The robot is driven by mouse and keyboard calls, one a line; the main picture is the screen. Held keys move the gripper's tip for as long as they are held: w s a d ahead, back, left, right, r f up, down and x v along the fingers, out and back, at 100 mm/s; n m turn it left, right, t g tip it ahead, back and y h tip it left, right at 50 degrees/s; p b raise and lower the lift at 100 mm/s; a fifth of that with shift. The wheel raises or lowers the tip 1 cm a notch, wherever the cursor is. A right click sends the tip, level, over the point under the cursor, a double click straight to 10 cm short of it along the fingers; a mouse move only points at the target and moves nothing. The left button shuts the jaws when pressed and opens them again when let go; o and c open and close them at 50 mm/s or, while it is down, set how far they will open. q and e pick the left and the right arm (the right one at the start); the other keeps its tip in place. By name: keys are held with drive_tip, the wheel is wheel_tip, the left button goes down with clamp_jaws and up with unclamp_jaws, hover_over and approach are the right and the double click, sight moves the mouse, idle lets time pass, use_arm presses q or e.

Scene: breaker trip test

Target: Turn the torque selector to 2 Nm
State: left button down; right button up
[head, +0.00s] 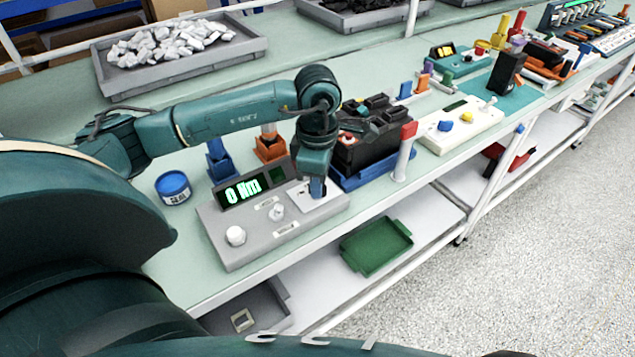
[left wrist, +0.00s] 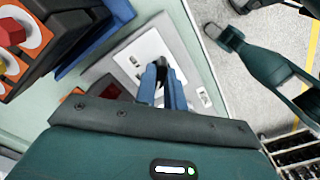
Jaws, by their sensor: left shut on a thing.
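The grey tester box (head: 245,253) stands near the bench's front edge, and its green display (head: 242,189) reads 0 Nm. A white plate (head: 330,204) is at its right end; this plate (left wrist: 128,52) also shows in the left wrist view. My left gripper (head: 317,189) points down over the plate. In the left wrist view its blue fingers (left wrist: 165,82) are shut on a dark piece, apparently the torque selector's knob, which they mostly hide. Its pointing direction cannot be read. My right arm appears at the upper right of the left wrist view; its finger state is unclear.
A white round knob (head: 235,236) and a small pale knob (head: 277,212) are on the box. A black breaker in a blue tray (head: 375,176) and a red-topped post (head: 404,155) stand close right. A blue tin (head: 173,188) is left. A green tray (head: 376,247) lies below.

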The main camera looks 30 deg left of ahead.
drive_tip(key=shift+s+f, duration=0.1)
drive_tip(key=shift+s, duration=0.1)
idle(0.3)
use_arm(q)
drive_tip(key=c, duration=1.5)
unclamp_jaws()
wheel_tip(320, 180, up, 13)
drive_tip(key=shift+r+b, duration=0.15)
drive_tip(key=shift+b, duration=0.15)
use_arm(e)
drive_tip(key=shift+w+a, duration=0.1)
drive_tip(key=shift+w, duration=0.05)
drive_tip(key=shift+f, duration=0.1)
